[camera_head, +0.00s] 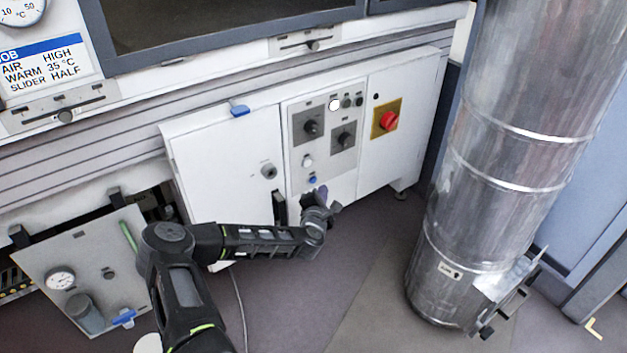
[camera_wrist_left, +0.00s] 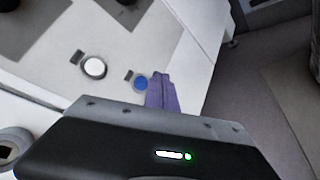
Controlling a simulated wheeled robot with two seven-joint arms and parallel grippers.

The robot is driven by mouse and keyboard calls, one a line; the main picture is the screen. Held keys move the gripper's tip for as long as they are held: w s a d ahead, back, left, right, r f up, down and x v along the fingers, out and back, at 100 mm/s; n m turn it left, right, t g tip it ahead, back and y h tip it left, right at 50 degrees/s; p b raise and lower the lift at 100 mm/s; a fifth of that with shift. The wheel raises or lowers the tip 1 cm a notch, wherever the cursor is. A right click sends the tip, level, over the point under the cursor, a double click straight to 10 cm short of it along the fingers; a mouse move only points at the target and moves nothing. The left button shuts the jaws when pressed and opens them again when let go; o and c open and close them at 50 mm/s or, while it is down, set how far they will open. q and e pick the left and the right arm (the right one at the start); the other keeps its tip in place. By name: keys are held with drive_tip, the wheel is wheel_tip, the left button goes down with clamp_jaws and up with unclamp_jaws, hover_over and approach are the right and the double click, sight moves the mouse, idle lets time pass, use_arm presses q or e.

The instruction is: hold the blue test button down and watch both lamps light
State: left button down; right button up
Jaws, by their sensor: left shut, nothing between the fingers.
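The blue test button (camera_head: 312,180) is at the bottom of the grey control panel on the white cabinet, below a white button (camera_head: 307,161). Both show in the left wrist view, the blue button (camera_wrist_left: 140,82) right of the white one (camera_wrist_left: 95,68). At the panel's top, one round lamp (camera_head: 334,104) looks bright white; two round fittings (camera_head: 352,102) to its right look dark. My left gripper (camera_head: 322,194) is shut and empty, just below and right of the blue button. Its purple fingertips (camera_wrist_left: 161,90) appear beside the button, not over it; contact cannot be told.
A red knob on a yellow plate (camera_head: 389,121) is right of the panel. Two black rotary knobs (camera_head: 312,127) (camera_head: 344,139) sit above the buttons. A large metal duct (camera_head: 500,190) stands at right. An open panel with a gauge (camera_head: 61,278) is at lower left.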

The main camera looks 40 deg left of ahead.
use_arm(q)
drive_tip(key=d, duration=0.1)
drive_tip(key=s+d, duration=0.1)
drive_tip(key=d, duration=0.1)
drive_tip(key=shift+p, duration=0.3)
idle(0.3)
